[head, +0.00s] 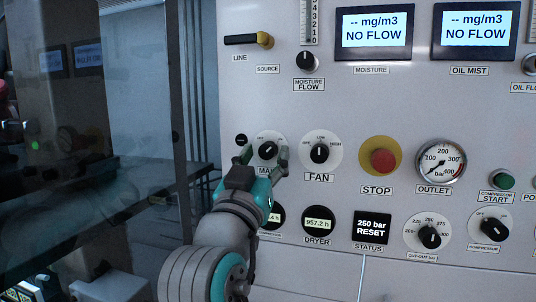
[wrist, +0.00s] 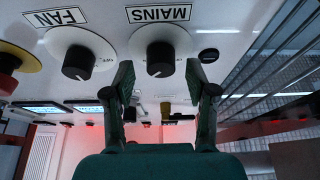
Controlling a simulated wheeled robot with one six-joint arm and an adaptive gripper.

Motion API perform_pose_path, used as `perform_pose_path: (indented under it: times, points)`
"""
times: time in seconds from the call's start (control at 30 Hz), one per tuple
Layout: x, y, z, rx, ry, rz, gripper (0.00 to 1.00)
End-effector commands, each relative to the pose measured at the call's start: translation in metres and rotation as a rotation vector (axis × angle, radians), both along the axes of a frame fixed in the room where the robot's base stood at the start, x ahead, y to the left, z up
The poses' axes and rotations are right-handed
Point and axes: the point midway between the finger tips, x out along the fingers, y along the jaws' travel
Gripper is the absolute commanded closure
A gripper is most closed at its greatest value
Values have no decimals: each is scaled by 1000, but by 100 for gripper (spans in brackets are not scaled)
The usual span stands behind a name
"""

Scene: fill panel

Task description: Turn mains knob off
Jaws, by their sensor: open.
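The mains knob (head: 268,150) is a black knob on a round white dial at the left of the panel. My gripper (head: 263,158) is in front of it and partly covers its MAINS label in the head view. In the wrist view, which is upside down, the mains knob (wrist: 160,58) lies between the two fingers of my gripper (wrist: 160,75). The fingers are open, one on each side, with gaps to the knob. The knob's pointer is tilted towards the upper right in the head view; its exact setting is hard to read.
The fan knob (head: 319,153) is close on the right, then the red stop button (head: 383,160) on yellow. A small black round fitting (head: 241,140) is just left of the mains dial. Two hour meters, one reading 957.2 h (head: 318,223), sit below.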

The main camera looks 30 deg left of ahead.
Motion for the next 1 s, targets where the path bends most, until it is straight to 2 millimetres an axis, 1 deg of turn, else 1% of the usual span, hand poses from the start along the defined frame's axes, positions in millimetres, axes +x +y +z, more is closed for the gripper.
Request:
perform_pose_path:
  times: [0.13, 0.4, 0.57, 0.6, 0.63, 0.87, 1.0]
  points:
    - [6, 2, 3, 1, -1, 0, 43]
    - [7, 2, 3, 1, -1, 1, 43]
    - [7, 2, 3, 1, -1, 0, 83]
    - [7, 2, 3, 0, -1, 0, 93]
    - [7, 2, 3, 0, -1, 0, 100]
    - [7, 1, 3, -7, -3, -1, 100]
    - [7, 1, 3, -38, -13, -2, 100]
